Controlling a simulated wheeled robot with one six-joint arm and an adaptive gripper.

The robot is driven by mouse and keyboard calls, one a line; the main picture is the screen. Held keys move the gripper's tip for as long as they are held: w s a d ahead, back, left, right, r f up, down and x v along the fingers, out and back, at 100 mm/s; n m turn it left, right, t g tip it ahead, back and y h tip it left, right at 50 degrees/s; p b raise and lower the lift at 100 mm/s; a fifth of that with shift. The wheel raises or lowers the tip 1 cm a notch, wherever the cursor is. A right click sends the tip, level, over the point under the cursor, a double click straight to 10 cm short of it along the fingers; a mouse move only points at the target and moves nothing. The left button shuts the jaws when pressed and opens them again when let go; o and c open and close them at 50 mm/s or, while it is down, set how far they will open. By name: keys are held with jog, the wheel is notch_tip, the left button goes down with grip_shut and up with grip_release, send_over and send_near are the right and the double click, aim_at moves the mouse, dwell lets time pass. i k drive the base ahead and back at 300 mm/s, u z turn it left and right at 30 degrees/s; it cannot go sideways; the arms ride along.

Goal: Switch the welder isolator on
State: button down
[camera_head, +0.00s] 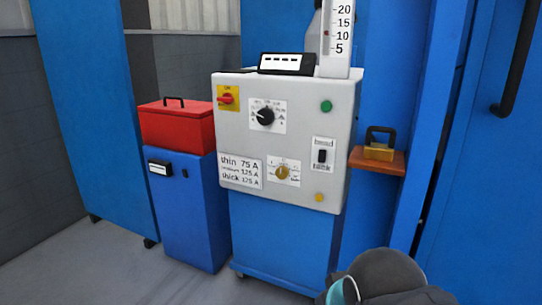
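A grey control panel (289,140) faces me on a blue cabinet. At its upper left is a red rotary handle (226,99) on a yellow plate, which looks like the isolator. The handle points roughly sideways; the small lettering on the plate is too small to read surely. My gripper is not in view; only a dark rounded part of my arm with a teal band shows at the bottom right, in front of the cabinet's lower right.
The panel also carries a black dial (266,116), a brass knob (282,172), a black rocker switch (322,156), a green button (326,106) and a yellow lamp (319,198). A red box (177,128) stands left; a padlock-like brass object (379,151) sits on a shelf right.

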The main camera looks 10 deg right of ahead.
aim_at(227, 98)
jog(key=k, duration=0.65)
jog(key=u, duration=0.7)
jog(key=i, duration=1)
jog(key=z, duration=0.1)
